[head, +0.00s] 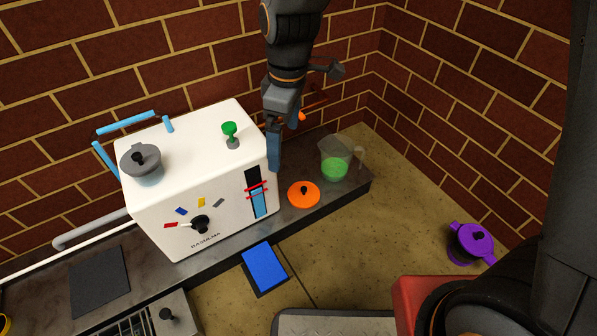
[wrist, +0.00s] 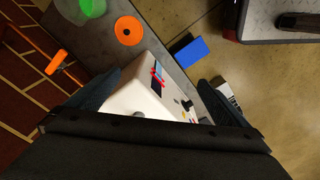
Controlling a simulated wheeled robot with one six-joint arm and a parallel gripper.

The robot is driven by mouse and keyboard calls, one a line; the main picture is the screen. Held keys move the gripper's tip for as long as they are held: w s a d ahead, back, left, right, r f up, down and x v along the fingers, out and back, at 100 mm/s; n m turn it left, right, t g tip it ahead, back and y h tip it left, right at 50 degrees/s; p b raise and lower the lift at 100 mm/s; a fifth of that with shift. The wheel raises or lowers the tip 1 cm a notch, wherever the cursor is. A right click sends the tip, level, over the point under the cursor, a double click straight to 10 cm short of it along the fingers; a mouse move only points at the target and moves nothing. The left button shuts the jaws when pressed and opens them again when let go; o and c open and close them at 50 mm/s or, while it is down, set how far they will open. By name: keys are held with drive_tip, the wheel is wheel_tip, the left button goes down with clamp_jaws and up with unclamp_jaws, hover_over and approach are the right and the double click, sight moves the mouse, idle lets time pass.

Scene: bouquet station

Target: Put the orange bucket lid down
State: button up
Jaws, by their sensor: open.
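The orange bucket lid (head: 304,195), a round disc with a dark knob, lies on the dark counter (head: 325,203), right of the white machine (head: 200,180). It also shows in the wrist view (wrist: 128,30), with bare counter around it. My gripper (head: 274,165) is beside the machine's right side, up and to the left of the lid in the head view. In the wrist view its fingers (wrist: 155,90) are wide apart, with the lid clear of both. It is open and holds nothing.
A clear jug with green liquid (head: 335,165) stands behind the lid, towards the right. An orange bar (wrist: 60,62) is by the brick wall. A green knob (head: 230,130) and grey pot (head: 142,165) are on the machine. A blue block (head: 264,264) is in front of the counter.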

drive_tip(key=s+d+r+m, duration=0.1)
drive_tip(key=s+r+m, duration=0.2)
drive_tip(key=s, duration=0.3)
drive_tip(key=s+d+r+m, duration=0.1)
drive_tip(key=s+r+m, duration=0.2)
drive_tip(key=s, duration=0.4)
drive_tip(key=s+d+r+m+y, duration=0.1)
drive_tip(key=s+d+r+m, duration=0.1)
drive_tip(key=s+r, duration=0.3)
drive_tip(key=shift+s+m, duration=0.6)
drive_tip(key=shift+s, duration=0.35)
drive_tip(key=shift+a, duration=0.1)
drive_tip(key=d+r+m+p, duration=0.2)
drive_tip(key=d+r+p, duration=0.5)
drive_tip(key=p, duration=0.5)
drive_tip(key=d+r+m+h+p, duration=0.1)
drive_tip(key=d+r+m+p, duration=0.1)
drive_tip(key=d+r+p, duration=0.4)
drive_tip(key=d+r+m+p, duration=0.2)
drive_tip(key=d+r+p, duration=0.5)
drive_tip(key=r+p, duration=0.7)
drive_tip(key=p, duration=0.4)
drive_tip(key=shift+d+r+h+p, duration=0.2)
drive_tip(key=shift+d+h+p, duration=0.1)
drive_tip(key=shift+h, duration=0.1)
